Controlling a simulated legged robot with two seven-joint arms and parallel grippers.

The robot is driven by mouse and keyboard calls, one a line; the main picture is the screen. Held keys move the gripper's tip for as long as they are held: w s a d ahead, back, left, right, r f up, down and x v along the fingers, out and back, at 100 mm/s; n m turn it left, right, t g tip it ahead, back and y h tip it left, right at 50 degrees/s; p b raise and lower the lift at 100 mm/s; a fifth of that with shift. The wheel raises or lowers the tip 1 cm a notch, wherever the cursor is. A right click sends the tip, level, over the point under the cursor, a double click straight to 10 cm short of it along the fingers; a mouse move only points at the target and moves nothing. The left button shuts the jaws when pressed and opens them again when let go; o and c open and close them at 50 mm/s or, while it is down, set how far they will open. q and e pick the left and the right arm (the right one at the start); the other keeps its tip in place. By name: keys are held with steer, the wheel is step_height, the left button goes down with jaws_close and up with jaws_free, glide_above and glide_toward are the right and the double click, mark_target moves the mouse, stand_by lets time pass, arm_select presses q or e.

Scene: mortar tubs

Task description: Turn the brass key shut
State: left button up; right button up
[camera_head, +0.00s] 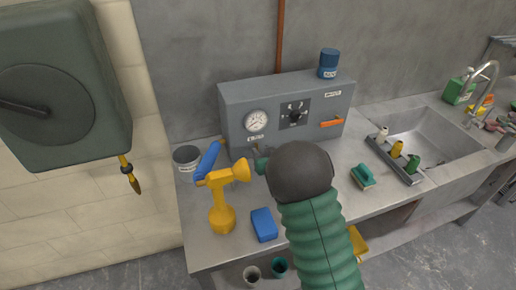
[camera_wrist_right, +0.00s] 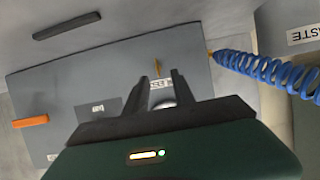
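The grey control box (camera_head: 236,101) stands on the counter against the wall, with a round gauge (camera_head: 256,121) on its left half. The slim brass key (camera_wrist_right: 158,68) shows in the wrist view on the box front, by a small label; in the head view it is tiny and partly hard to make out. My right gripper (camera_wrist_right: 158,78) is open, its two dark fingers apart, pointing at the box with the key just beyond the tips. I cannot tell whether they touch it. In the head view its dark wrist joint hides most of it. My left gripper is not in view.
A black dial (camera_head: 295,116) and orange handle (camera_head: 331,123) are on the box. A blue block (camera_head: 264,224) and green brush (camera_head: 362,176) lie on the counter. The sink (camera_head: 435,137) is right.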

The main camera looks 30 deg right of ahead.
mark_target(257, 146)
steer(key=x, duration=0.4)
steer(key=shift+w+d+f, duration=0.1)
steer(key=shift+w+d, duration=0.1)
steer(key=shift+d, duration=0.25)
steer(key=shift+a, duration=0.1)
steer(key=shift+a, duration=0.15)
steer(key=shift+c, duration=0.3)
steer(key=c, duration=0.5)
jaws_close()
